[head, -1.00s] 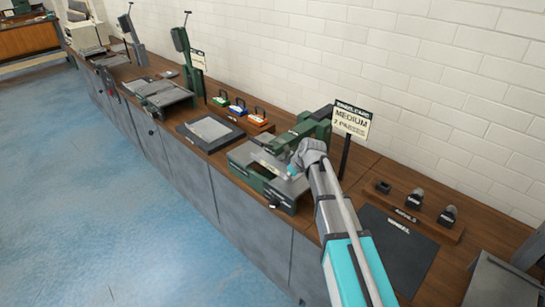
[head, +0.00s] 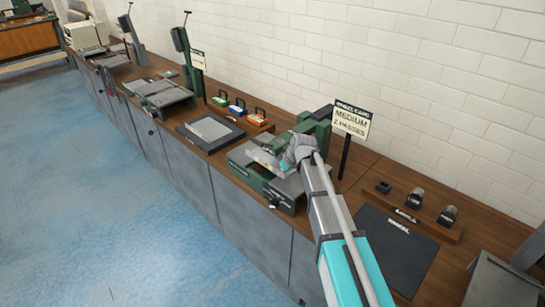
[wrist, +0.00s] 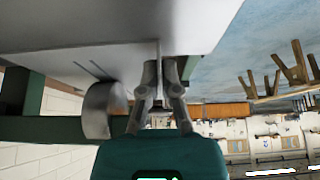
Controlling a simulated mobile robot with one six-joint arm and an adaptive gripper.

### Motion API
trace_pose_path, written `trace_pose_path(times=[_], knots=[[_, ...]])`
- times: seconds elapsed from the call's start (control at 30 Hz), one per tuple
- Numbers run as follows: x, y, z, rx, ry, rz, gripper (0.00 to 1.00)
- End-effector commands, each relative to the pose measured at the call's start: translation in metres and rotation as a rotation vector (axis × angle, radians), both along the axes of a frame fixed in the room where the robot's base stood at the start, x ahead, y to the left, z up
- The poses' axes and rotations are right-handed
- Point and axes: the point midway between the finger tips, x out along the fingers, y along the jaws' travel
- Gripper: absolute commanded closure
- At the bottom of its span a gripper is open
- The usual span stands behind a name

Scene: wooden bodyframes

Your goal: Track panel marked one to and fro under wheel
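The green wheeling machine (head: 246,174) stands on the bench, its arm reaching over a pale grey metal panel (head: 262,158). My gripper (head: 290,154) is at the panel's right side. In the wrist view, the grey panel (wrist: 90,22) fills the upper left. My gripper's fingers (wrist: 160,66) are close together on a thin edge of it. The round metal wheel (wrist: 103,110) shows just left of the fingers, close to the panel face. Whether wheel and panel touch is unclear. I cannot read a mark on the panel.
A sign (head: 351,121) reads medium, 2 passes. To the right are a rack of several rollers (head: 415,198) and a dark mat (head: 398,245). To the left are a dark tray with a grey sheet (head: 211,128) and several coloured handled blocks (head: 237,107).

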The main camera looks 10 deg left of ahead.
Motion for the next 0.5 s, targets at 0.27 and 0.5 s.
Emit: trace_pose_path(times=[0.27, 0.5], knots=[[0.007, 0.008, 0.0, 0.0, -0.001, 0.001, 1.0], [0.01, 0.013, 0.0, 0.0, -0.001, 0.001, 1.0]])
